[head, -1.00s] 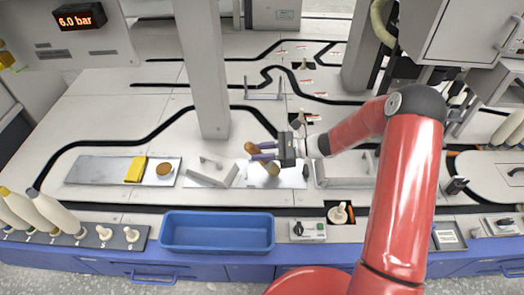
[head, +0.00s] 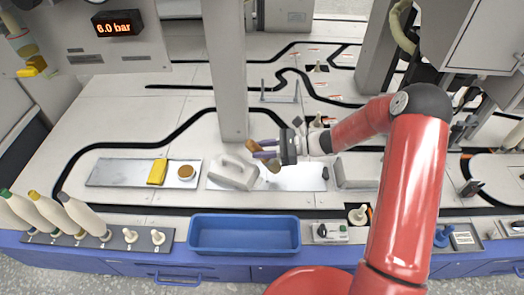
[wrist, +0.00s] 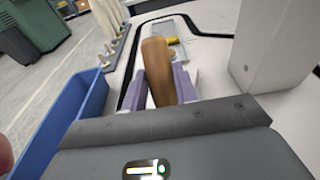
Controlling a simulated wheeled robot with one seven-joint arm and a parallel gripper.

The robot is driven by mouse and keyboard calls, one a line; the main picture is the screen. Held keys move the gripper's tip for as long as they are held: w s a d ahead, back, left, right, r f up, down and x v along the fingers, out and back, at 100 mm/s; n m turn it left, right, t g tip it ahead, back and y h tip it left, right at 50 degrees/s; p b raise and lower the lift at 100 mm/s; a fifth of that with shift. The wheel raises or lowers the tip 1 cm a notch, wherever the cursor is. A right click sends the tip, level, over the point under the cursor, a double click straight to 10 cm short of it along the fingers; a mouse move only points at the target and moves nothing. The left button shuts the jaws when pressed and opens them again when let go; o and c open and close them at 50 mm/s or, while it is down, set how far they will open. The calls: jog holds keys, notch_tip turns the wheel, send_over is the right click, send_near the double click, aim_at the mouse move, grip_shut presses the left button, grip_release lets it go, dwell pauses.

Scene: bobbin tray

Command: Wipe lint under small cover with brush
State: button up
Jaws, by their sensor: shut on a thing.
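My gripper (head: 268,158) is shut on the brush, with its lilac fingers on either side of it. The brush's brown wooden handle (head: 254,147) points up and left, and its tan head hangs just below the fingers. In the wrist view the handle (wrist: 157,70) stands between the fingers (wrist: 160,90). The small cover (head: 232,174), light grey with a loop handle, is close left of the brush, over the left part of a pale plate (head: 300,178). The brush head is over this plate; I cannot tell whether it touches. I cannot make out any lint.
A grey tray (head: 120,172) at left holds a yellow cloth (head: 157,172) and a round pot with a brown top (head: 186,172). A blue bin (head: 244,235) is at the front. A grey post (head: 228,80) rises behind the cover. Another grey cover (head: 358,170) stands right of the plate.

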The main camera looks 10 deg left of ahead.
jog(key=shift+r+p, duration=1.75)
jog(key=shift+r, duration=0.9)
